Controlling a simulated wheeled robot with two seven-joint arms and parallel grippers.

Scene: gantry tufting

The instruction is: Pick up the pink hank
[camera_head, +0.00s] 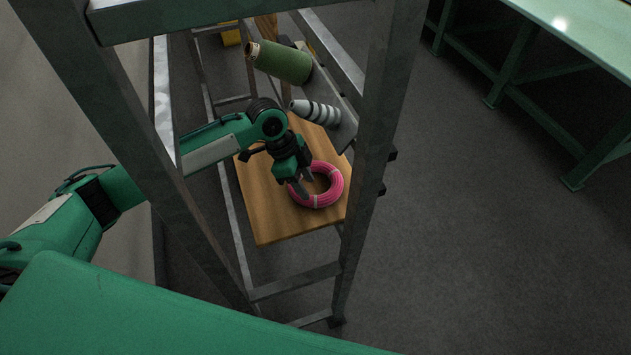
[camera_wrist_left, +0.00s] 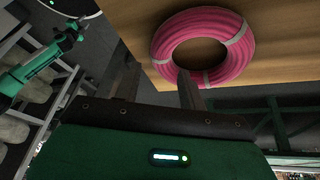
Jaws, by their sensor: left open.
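The pink hank (camera_head: 331,190) is a coiled ring with pale ties, lying flat on a wooden board (camera_head: 266,222) inside the metal frame. My left gripper (camera_head: 303,188) is open and reaches down at the hank's left side, with its fingers by the ring. In the left wrist view the hank (camera_wrist_left: 232,58) fills the upper middle, and the gripper's two fingers (camera_wrist_left: 193,90) point at its near edge. One finger overlaps the ring's hole and near band in that view; I cannot tell whether it touches.
Metal uprights (camera_head: 372,150) and a lower rung (camera_head: 295,281) surround the board. A green spool (camera_head: 284,63) and a grey striped cone (camera_head: 318,112) sit on a shelf just above and behind the hank. A green table (camera_head: 590,30) stands at upper right. The floor at right is clear.

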